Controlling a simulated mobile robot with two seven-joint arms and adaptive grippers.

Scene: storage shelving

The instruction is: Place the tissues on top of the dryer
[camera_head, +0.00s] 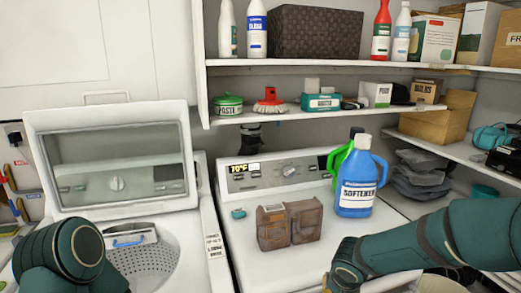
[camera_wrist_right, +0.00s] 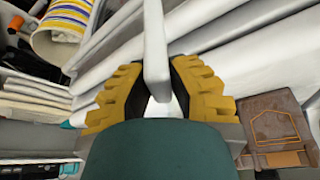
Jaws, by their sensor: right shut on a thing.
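A teal box with a white piece above it, which looks like the tissues (camera_head: 322,103), stands on the lower wall shelf above the right machine. That white-topped machine with a control panel, which I take for the dryer (camera_head: 240,262), stands in the middle. My right gripper (camera_wrist_right: 158,85) is shut on a thin white bar or edge (camera_wrist_right: 156,40); I cannot tell what it belongs to. In the head view my right arm reaches in low at the right, with its gripper mostly out of frame. My left arm shows at lower left; its gripper is not in view.
A brown pouch (camera_head: 288,226) and a blue softener bottle (camera_head: 358,183) stand on the machine top, with a green bottle behind. The washer (camera_head: 105,160) at left has its lid open.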

